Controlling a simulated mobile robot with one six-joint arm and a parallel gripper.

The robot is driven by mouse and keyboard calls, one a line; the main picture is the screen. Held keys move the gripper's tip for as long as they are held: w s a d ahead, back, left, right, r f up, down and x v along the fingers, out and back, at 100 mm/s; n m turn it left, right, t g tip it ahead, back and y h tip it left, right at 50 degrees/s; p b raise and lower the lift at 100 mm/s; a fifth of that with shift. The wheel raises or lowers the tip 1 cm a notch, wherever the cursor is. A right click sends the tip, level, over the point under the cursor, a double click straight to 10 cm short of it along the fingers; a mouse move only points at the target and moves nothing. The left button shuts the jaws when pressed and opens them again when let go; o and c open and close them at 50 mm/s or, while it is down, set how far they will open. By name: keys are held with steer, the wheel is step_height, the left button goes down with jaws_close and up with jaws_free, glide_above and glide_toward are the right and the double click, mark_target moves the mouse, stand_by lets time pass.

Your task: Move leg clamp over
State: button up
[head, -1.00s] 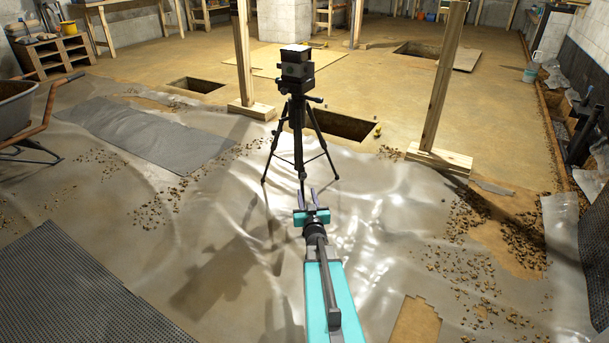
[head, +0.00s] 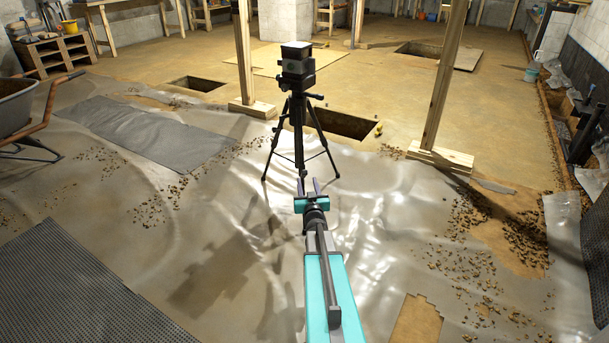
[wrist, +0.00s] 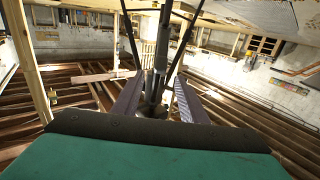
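A black tripod (head: 299,130) stands upright on the crumpled grey membrane, with a boxy dark instrument (head: 296,68) on top. Its legs are spread. The leg clamps are too small and dark to make out one by one. My gripper (head: 308,186) is in front of the tripod, low by its near leg. In the wrist view my gripper (wrist: 158,95) has its two fingers apart. A dark and metallic tripod part (wrist: 157,75) shows between and beyond them, and I see no finger closed on it. Whether the fingers touch it I cannot tell.
Two wooden posts (head: 243,60) (head: 440,85) stand behind the tripod on either side. An open pit (head: 345,123) lies just behind it. Gravel (head: 490,230) is scattered at right. A wheelbarrow (head: 20,110) stands at left. The membrane left of my arm is mostly clear.

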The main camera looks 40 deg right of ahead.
mark_target(305, 173)
steer(key=shift+b+x, duration=1.3)
steer(key=shift+x, duration=3)
jaws_close()
steer(key=shift+a, duration=0.35)
steer(key=shift+d+r, duration=0.1)
steer(key=shift+d, duration=0.25)
